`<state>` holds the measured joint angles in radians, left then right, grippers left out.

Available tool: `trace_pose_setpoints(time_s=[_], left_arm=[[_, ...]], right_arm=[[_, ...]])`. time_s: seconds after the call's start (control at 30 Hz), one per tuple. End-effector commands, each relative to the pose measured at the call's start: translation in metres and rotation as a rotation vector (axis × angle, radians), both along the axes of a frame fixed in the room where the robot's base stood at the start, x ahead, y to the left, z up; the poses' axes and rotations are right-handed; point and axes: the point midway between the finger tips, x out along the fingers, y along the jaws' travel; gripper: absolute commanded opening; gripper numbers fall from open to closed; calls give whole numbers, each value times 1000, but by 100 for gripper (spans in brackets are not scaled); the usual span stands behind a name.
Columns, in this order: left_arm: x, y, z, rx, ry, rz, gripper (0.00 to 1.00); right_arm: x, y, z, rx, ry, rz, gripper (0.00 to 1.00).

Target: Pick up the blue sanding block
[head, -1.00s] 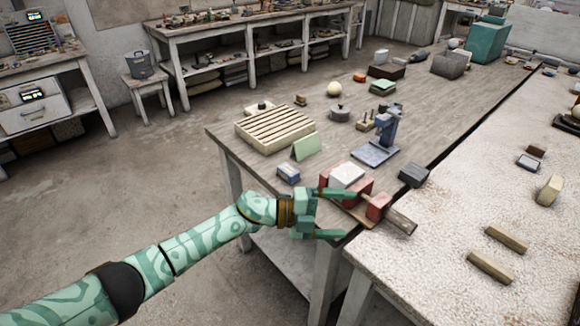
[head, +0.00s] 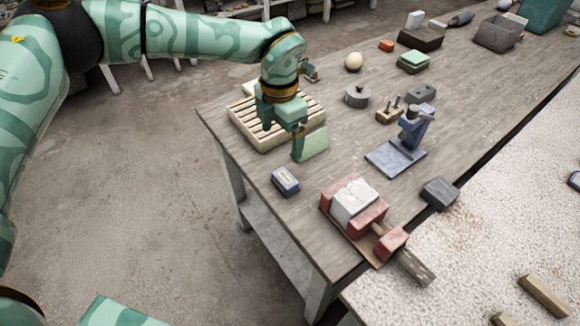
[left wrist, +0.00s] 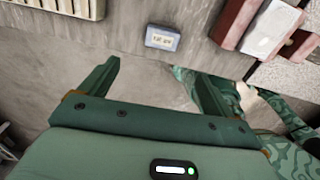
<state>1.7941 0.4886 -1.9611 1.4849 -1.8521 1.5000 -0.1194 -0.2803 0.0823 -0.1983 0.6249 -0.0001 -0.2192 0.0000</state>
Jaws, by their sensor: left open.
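A small blue block (head: 285,181) with a pale, marked top lies on the wooden bench near its left edge. It also shows in the left wrist view (left wrist: 162,38), beyond the fingertips and roughly between their lines. My right gripper is not in view.
A blue stand (head: 392,158) and a dark grey block (head: 440,194) lie farther right. Bench around the block is clear.

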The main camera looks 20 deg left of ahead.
Motion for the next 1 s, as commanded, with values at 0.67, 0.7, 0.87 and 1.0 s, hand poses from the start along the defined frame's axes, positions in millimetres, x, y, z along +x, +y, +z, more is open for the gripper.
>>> trace_pose_setpoints(time_s=[0.67, 0.7, 0.87, 1.0], left_arm=[[1, -2, -113, -1, 5, 0, 89], [2, -3, -119, -2, 6, 0, 89], [5, -5, -147, -1, 7, 1, 89], [6, -5, -155, -3, 3, 1, 89]], right_arm=[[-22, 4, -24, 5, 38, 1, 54], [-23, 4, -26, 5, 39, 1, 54], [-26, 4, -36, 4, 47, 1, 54], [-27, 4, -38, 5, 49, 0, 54]])
